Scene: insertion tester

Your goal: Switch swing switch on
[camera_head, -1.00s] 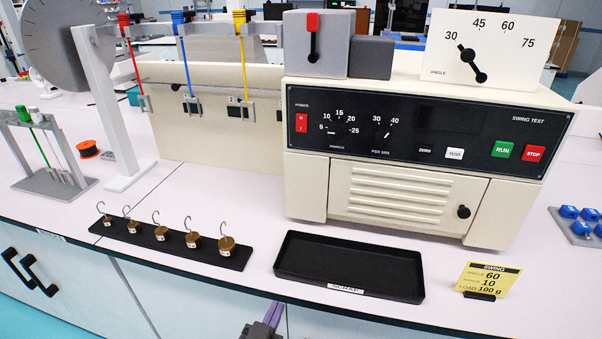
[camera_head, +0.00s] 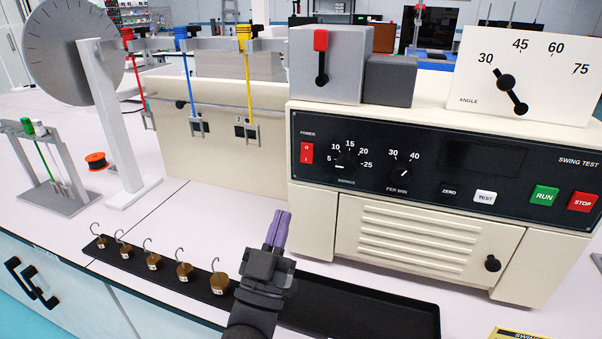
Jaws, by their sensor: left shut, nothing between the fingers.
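The swing tester (camera_head: 415,235) is a cream machine with a black control panel (camera_head: 400,150). Its red power switch (camera_head: 307,153), marked O and I, sits at the panel's left end below the POWER label. I cannot tell its position. The display (camera_head: 484,157) is dark. My left gripper (camera_head: 279,229) has purple fingers, shut and empty, pointing up in front of the machine's lower left corner. It is below the power switch and apart from it. My right gripper is not in view.
A rack of brass hooked weights (camera_head: 150,262) lies left of my arm. A black tray (camera_head: 375,306) is partly hidden behind my gripper. Green RUN (camera_head: 544,196) and red STOP (camera_head: 582,201) buttons are at the panel's right.

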